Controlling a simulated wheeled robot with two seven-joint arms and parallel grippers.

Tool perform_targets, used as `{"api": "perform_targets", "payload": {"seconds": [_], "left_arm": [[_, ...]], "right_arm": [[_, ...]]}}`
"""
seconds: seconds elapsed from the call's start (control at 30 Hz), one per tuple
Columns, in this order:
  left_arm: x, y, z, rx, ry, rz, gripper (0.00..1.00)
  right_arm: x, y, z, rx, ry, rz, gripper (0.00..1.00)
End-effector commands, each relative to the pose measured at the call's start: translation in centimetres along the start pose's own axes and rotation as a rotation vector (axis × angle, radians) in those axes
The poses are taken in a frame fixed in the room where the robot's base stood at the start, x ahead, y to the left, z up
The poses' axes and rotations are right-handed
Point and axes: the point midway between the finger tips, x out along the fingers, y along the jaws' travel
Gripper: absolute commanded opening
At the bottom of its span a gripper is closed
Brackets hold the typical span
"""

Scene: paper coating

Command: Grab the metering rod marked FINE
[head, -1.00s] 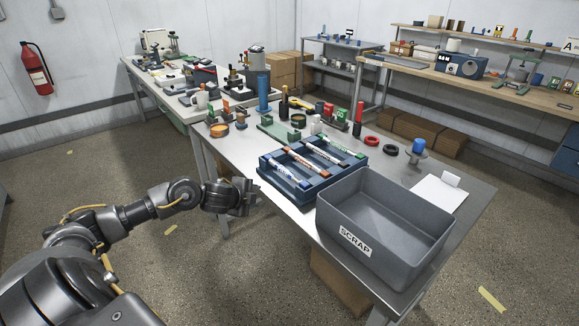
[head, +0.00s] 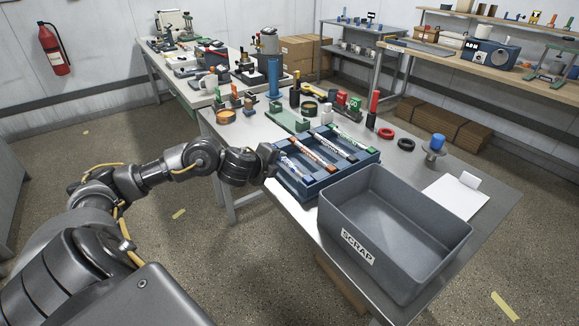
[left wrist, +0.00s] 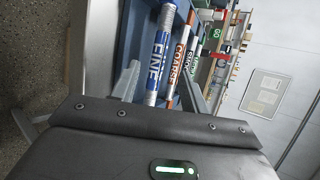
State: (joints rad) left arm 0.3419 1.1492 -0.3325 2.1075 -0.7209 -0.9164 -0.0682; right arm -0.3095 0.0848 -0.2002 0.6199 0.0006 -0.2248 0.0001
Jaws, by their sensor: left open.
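The metering rod marked FINE (left wrist: 158,62) has a blue label with white letters and lies at the near left end of the blue tray (head: 325,185). In the head view the FINE rod (head: 293,168) is partly hidden by my gripper. My left gripper (head: 270,158) is at the tray's left edge. In the left wrist view its open fingers (left wrist: 160,85) stand to either side of the FINE rod's near end, not closed on it. An orange rod marked COARSE (left wrist: 181,52) lies just to the right. My right gripper does not show.
More rods, including a green-labelled one (head: 350,138), lie in the tray. A grey SCRAP bin (head: 390,235) stands close in front of the tray. A green fixture (head: 290,121) is behind it. Red ring (head: 386,133) and black ring (head: 406,145) lie to the right.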

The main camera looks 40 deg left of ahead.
Motion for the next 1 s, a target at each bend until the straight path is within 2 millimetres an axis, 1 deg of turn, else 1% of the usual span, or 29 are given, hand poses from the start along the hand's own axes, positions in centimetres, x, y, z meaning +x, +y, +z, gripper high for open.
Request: {"api": "perform_targets", "payload": {"seconds": [0.1,0.2,0.27,0.4,0.53,0.63,0.83,1.0], "left_arm": [[0.3,-0.1,-0.1,0.001,0.001,-0.002,0.45],[0.7,0.0,-0.2,-0.002,0.002,-0.001,0.45],[1.5,0.1,-0.3,-0.004,0.002,-0.001,0.45],[3.7,0.3,-0.6,-0.003,0.003,-0.001,0.45],[5.1,0.2,-0.5,-0.002,0.001,-0.001,0.45],[5.5,0.1,-0.5,-0.001,0.001,-0.002,0.45],[5.5,0.1,-0.5,0.0,0.001,-0.002,0.45],[5.5,0.2,-0.5,0.0,0.001,-0.001,0.23]], "right_arm": [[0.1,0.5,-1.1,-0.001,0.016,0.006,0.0],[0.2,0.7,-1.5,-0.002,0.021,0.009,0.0],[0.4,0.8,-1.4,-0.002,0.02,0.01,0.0],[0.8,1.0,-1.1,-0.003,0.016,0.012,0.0],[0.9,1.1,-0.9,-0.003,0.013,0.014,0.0],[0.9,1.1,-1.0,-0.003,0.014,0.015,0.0],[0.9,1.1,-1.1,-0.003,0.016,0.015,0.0],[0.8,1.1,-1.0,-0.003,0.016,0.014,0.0]]}}
